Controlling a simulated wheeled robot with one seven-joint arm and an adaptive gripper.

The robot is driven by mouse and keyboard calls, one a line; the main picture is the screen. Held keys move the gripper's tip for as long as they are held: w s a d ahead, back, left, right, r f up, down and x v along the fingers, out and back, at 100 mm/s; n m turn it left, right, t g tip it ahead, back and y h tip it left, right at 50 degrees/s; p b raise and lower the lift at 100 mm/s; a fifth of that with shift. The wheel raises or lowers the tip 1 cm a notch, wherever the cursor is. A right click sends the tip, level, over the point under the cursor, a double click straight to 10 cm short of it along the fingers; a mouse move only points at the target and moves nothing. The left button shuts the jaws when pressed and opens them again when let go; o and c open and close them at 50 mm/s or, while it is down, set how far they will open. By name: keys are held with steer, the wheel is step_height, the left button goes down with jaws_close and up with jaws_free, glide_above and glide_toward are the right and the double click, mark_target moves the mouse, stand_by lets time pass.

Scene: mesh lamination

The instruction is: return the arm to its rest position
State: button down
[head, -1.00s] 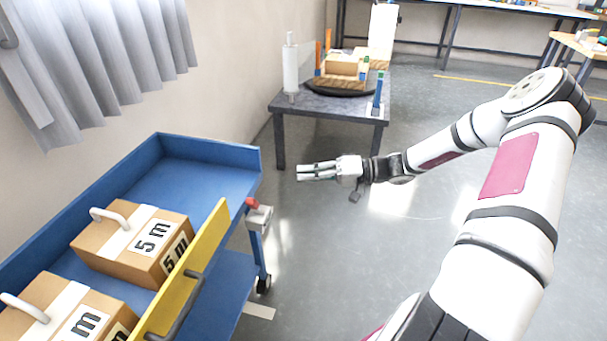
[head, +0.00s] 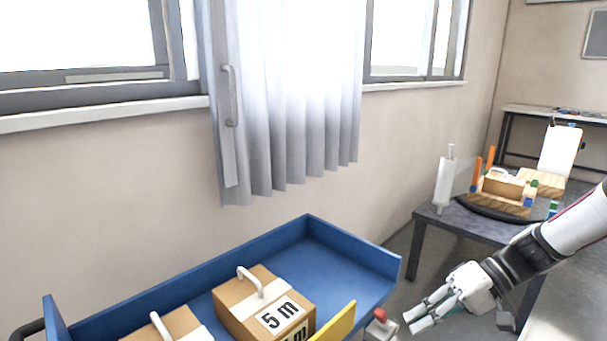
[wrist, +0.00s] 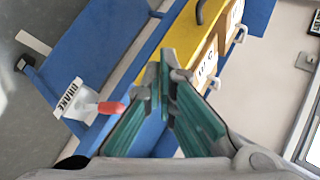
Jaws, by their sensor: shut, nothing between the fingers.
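My gripper (head: 428,310) is at the lower right of the head view, beside the right end of the blue cart. Its fingers point down and left, and it holds nothing. In the wrist view the gripper (wrist: 165,85) has its green-padded fingers drawn together at their tips. My white arm comes in from the right edge of the head view. The cart's red-tipped brake lever (wrist: 108,107) shows left of the fingers in the wrist view and close to the fingertips in the head view.
The blue cart (head: 370,262) carries boxes with white handles, one a "5 m" box (head: 262,300). It has a yellow side panel (head: 335,328). Behind my gripper stands a dark table (head: 470,228) with a wooden fixture and a white roll (head: 444,185). A curtain (head: 290,100) hangs on the wall.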

steer(key=s+a+r+g+h, duration=0.1)
steer(key=s+a+r+h, duration=0.1)
steer(key=s+r+h, duration=0.4)
steer(key=s+a+r+g+h, duration=0.1)
steer(key=s+a+r, duration=0.15)
steer(key=s, duration=0.55)
steer(key=s+d+r+m+t+h, duration=0.2)
steer(key=s+r+t+h, duration=0.15)
steer(key=s, duration=0.95)
step_height(320, 180, up, 24)
steer(key=t+p, duration=0.3)
steer(key=p, duration=1.8)
steer(key=shift+p, duration=0.3)
